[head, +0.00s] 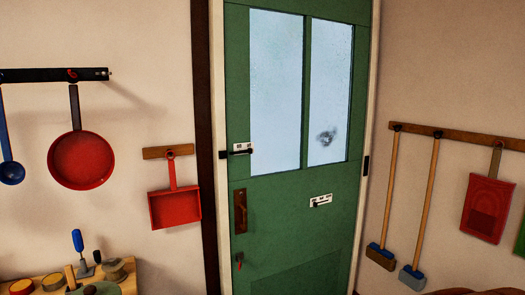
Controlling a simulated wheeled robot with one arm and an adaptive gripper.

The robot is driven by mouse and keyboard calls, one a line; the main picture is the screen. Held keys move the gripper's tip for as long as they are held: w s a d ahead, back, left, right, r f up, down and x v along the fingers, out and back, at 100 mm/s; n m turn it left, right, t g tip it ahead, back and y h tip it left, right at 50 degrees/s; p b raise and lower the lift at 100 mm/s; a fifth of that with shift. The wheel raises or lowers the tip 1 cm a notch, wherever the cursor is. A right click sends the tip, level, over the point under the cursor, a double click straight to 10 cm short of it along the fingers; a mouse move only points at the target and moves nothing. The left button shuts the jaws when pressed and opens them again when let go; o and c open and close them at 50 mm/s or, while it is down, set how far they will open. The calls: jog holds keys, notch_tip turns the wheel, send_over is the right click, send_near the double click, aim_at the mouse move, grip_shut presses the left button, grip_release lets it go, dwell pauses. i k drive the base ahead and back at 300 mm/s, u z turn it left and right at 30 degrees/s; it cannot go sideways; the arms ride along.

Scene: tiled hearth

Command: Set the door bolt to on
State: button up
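The green door (285,215) stands closed in its frame in the head view, with two frosted panes in its upper half. The label's markings are too small to read, and I cannot tell the bolt's setting. A second dark lever or bolt on a pale plate (320,201) sits right of centre, below the right pane. My gripper is not in view.
A door handle on a brown plate (240,211) and a key-like red piece (239,261) are below the bolt. A red dustpan (174,208) and red pan (81,160) hang left. Brooms (423,205) hang right. A cluttered board (125,272) is lower left.

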aim_at(250, 150)
jog(key=u, duration=0.25)
jog(key=i, duration=0.6)
jog(key=u, duration=0.55)
